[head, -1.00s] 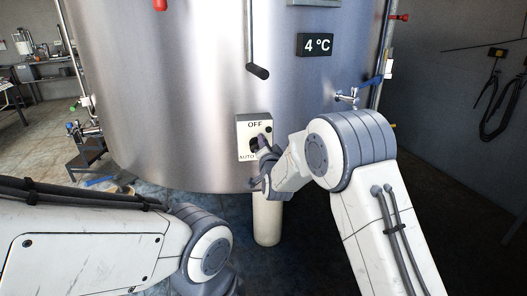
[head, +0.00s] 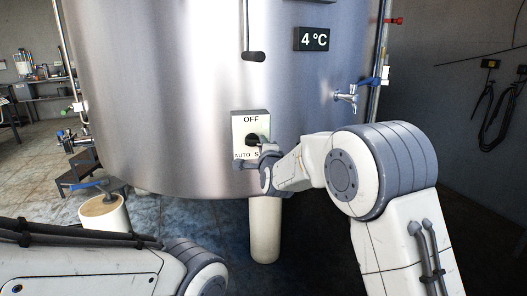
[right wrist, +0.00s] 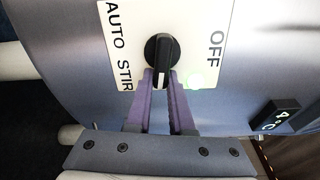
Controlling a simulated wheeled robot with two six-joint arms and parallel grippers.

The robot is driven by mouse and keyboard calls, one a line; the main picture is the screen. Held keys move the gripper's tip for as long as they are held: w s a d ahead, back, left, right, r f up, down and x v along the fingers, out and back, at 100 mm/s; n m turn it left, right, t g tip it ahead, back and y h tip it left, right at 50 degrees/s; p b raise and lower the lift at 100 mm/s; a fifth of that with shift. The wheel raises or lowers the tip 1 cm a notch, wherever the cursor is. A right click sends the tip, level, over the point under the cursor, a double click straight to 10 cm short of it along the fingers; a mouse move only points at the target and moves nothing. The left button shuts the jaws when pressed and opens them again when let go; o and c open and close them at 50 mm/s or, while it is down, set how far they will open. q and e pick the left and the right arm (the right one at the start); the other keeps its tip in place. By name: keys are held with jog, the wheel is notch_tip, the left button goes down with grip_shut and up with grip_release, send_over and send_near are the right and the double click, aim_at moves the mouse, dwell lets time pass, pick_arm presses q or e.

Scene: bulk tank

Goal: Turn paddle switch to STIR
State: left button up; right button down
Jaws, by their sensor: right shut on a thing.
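The switch plate (head: 243,121) is a pale box on the steel tank front, with OFF on top, AUTO lower left and the start of STIR lower right, partly hidden by my gripper. The black paddle switch (head: 252,142) sits in its middle. In the right wrist view, the paddle (right wrist: 158,50) has a white line pointing down the picture, towards the side between OFF and STIR. My right gripper (right wrist: 161,84) has its purple fingers shut on the paddle's end. In the head view, my right gripper (head: 262,154) reaches in from the right. My left gripper is not in view.
A green lamp (right wrist: 196,80) glows on the plate. A display (head: 313,39) reads 4 °C. A tap (head: 347,93) sticks out at the right, and a black-ended handle (head: 254,56) hangs above the switch. A pale bucket (head: 104,213) stands at lower left. A tank leg (head: 264,230) is below.

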jog(key=shift+s+a+f+y, duration=0.15)
jog(key=shift+a+f+y, duration=0.15)
jog(key=shift+a, duration=0.25)
jog(key=shift+r, duration=0.15)
jog(key=c, duration=0.9)
grip_release()
jog(key=shift+o, duration=0.5)
jog(key=shift+a, duration=0.15)
jog(key=shift+d+m, duration=0.3)
jog(key=shift+r, duration=0.1)
